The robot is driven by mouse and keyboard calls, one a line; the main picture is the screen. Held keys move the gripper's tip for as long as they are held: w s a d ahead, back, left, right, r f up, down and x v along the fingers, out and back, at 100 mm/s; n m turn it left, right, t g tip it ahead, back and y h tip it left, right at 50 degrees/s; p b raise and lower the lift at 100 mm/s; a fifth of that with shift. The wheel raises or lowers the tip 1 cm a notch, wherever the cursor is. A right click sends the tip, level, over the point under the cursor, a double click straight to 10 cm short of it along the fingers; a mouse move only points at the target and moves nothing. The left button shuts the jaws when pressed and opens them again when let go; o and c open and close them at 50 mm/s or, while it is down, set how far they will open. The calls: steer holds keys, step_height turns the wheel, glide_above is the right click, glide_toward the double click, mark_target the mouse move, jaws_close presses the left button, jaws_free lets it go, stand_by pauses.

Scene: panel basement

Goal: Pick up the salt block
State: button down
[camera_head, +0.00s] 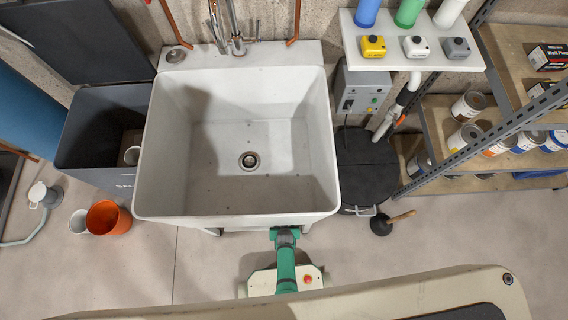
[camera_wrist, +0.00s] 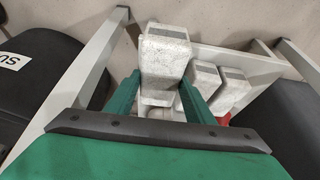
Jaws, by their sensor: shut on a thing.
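A speckled whitish block, the salt block (camera_wrist: 165,48), is between the green fingers of my gripper (camera_wrist: 162,88) in the wrist view. The gripper is shut on it, one finger on each side. Two smaller whitish blocks (camera_wrist: 203,77) (camera_wrist: 233,90) are to its right on a pale board or shelf (camera_wrist: 253,65). I cannot tell whether the held block still touches the board. In the head view my arm reaches under the front of the white sink (camera_head: 237,204), which hides the gripper and the blocks.
Pale frame legs (camera_wrist: 84,68) stand left of my gripper. Dark containers flank the sink: an open grey bin (camera_head: 95,165) at left and a black lidded one (camera_head: 368,170) at right. A plunger (camera_head: 382,223), orange pot (camera_head: 108,217) and shelving rack (camera_head: 470,130) stand nearby. Floor in front is mostly clear.

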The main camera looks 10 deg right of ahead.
steer(key=s+r, duration=0.3)
steer(key=r, duration=0.1)
steer(key=shift+s+a+r, duration=0.2)
steer(key=shift+s+r, duration=0.15)
steer(key=shift+s, duration=0.05)
steer(key=s+r, duration=0.4)
steer(key=s, duration=0.5)
steer(key=shift+a+r, duration=0.15)
steer(key=shift+a, duration=0.2)
